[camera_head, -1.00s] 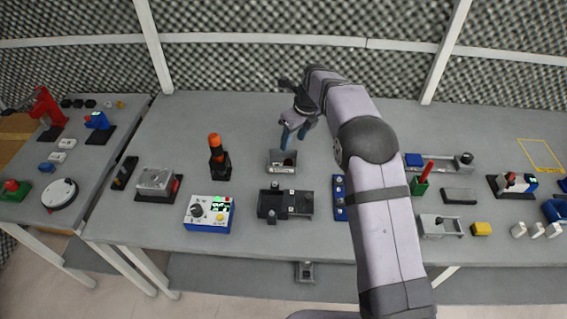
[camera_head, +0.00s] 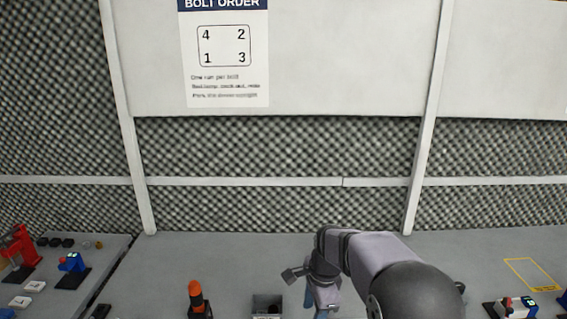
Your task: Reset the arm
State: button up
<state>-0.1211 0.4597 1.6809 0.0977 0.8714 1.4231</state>
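My arm (camera_head: 375,262) reaches in from the bottom right over the grey table (camera_head: 225,260). My gripper (camera_head: 322,312) hangs at the bottom edge of the view, pointing down, with blue fingers partly cut off. I cannot tell whether its fingers are open or shut. It is just right of a small grey open box (camera_head: 267,306) that has something dark inside.
An orange-topped black device (camera_head: 197,299) stands left of the box. A red device (camera_head: 20,247) and a blue one (camera_head: 72,266) are on the left table. A yellow outlined square (camera_head: 532,274) lies at right.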

jog(key=s+d+f+n, duration=0.1)
jog(key=s+d+n, duration=0.1)
jog(key=s+n, duration=0.3)
jog(key=s+d+n+g, duration=0.1)
jog(key=s+d+n, duration=0.2)
jog(key=s, duration=0.8)
jog(key=s+d+f+n+h, duration=0.1)
jog(key=s+d+n, duration=0.1)
jog(key=s+n, duration=0.5)
jog(key=shift+s+d+f+n, duration=0.3)
jog(key=shift+s, duration=0.45)
